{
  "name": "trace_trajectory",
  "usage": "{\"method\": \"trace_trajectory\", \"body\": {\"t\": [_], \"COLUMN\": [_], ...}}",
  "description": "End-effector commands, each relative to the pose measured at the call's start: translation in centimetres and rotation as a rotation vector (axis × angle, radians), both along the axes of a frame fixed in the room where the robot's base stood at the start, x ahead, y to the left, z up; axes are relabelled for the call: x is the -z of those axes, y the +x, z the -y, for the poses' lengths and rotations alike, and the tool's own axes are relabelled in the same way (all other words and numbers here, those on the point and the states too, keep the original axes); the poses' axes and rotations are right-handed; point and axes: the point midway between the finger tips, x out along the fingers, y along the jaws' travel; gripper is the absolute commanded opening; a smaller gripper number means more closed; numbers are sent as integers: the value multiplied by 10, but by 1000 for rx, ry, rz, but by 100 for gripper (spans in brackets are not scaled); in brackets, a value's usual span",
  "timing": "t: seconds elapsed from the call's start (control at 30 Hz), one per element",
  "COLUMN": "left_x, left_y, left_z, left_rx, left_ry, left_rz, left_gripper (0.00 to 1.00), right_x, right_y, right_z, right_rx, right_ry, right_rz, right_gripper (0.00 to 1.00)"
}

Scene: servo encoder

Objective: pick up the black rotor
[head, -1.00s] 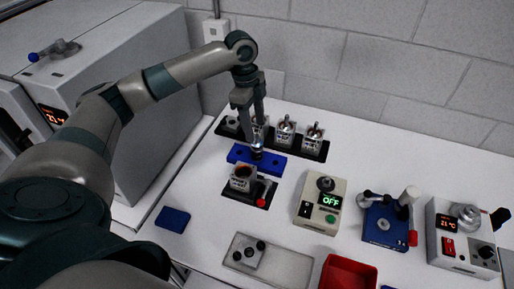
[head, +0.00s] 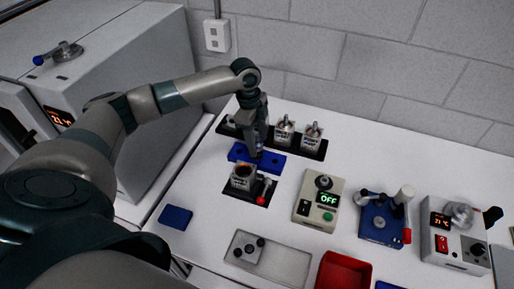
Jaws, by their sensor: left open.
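The small dark rotor (head: 259,154) stands at the middle of the blue block (head: 275,164), mostly hidden by my gripper. My left gripper (head: 255,148) points down right over the block, with its open fingers low around or beside the rotor. I cannot tell whether the fingers touch it. My right gripper is not in view.
A black tray (head: 314,154) with several metal motor units stands behind the block. A fixture (head: 240,180) with a red-knobbed lever stands in front. A beige box reading OFF (head: 319,202), a red bin (head: 345,270) and a grey tray (head: 285,264) are to the right and front.

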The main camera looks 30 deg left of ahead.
Motion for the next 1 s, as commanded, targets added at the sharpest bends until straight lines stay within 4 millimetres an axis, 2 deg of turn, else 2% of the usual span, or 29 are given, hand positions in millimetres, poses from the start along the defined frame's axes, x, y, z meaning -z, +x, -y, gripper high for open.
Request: {"method": "trace_trajectory", "body": {"t": [0.03, 0.1, 0.3, 0.77, 0.8, 0.87, 1.0], "left_x": [2, 11, 30, 32, 32, 32, 32], "left_y": [-1, -1, 0, 0, 0, 0, 0], "left_z": [1, 3, 4, 5, 5, 5, 5], "left_rx": [-1, 0, 0, 0, 0, 0, 0], "left_ry": [-1, 0, 1, 0, 0, 0, 0], "left_rz": [-3, -2, 0, 1, 1, 1, 1], "left_gripper": [53, 53, 53, 53, 50, 36, 3], "right_x": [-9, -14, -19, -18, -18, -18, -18], "right_y": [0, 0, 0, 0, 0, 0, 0], "right_z": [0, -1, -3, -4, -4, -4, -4], "right_rx": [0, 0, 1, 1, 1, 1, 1], "right_ry": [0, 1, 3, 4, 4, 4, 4], "right_rz": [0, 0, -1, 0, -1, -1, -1], "right_gripper": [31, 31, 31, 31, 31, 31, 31]}}
